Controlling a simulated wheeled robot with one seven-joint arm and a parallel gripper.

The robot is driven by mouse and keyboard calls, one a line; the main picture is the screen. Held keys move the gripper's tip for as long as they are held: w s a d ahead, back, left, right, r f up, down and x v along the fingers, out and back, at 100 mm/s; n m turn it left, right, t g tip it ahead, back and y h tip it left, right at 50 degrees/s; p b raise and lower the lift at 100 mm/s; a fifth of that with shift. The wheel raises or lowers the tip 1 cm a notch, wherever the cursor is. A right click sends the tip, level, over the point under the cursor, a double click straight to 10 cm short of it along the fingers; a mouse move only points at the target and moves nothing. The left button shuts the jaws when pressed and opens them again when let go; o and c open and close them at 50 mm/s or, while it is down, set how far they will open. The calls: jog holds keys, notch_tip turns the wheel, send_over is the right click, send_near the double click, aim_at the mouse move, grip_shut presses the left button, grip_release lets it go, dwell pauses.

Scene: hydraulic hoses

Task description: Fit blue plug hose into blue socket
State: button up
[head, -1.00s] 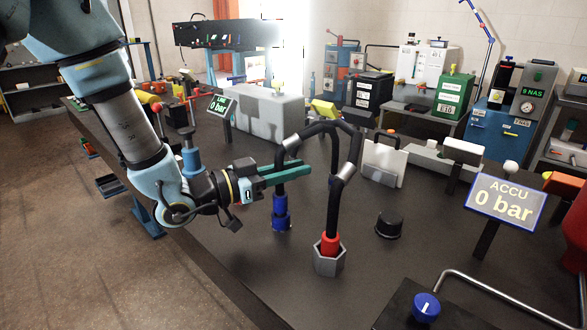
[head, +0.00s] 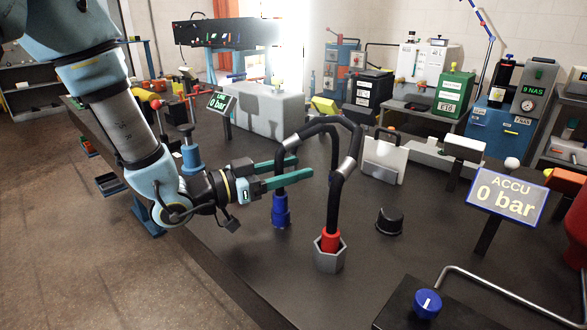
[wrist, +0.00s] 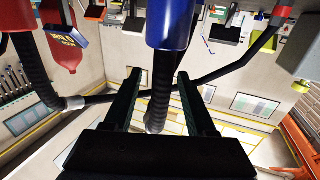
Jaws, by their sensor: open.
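The blue plug (head: 281,203) is at the lower end of a black hose. It stands upright over a blue base, seemingly the blue socket (head: 281,221), on the bench. How deep it sits I cannot tell. In the wrist view the blue plug (wrist: 172,22) shows at the top, and its ribbed hose (wrist: 160,90) passes between the finger lines. My gripper (head: 285,171) is open, with its green fingers apart on either side of the hose just above the plug, holding nothing.
A red plug (head: 330,242) on a second black hose stands in a grey hexagonal holder (head: 330,260), right of my gripper. A black cap (head: 389,222) lies further right. The ACCU display (head: 506,197) reads 0 bar. A blue knob (head: 427,303) is at the front right.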

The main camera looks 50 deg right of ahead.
jog(key=b+v, duration=0.2)
jog(key=v, duration=0.8)
jog(key=shift+a, duration=0.15)
jog(key=shift+w, duration=0.1)
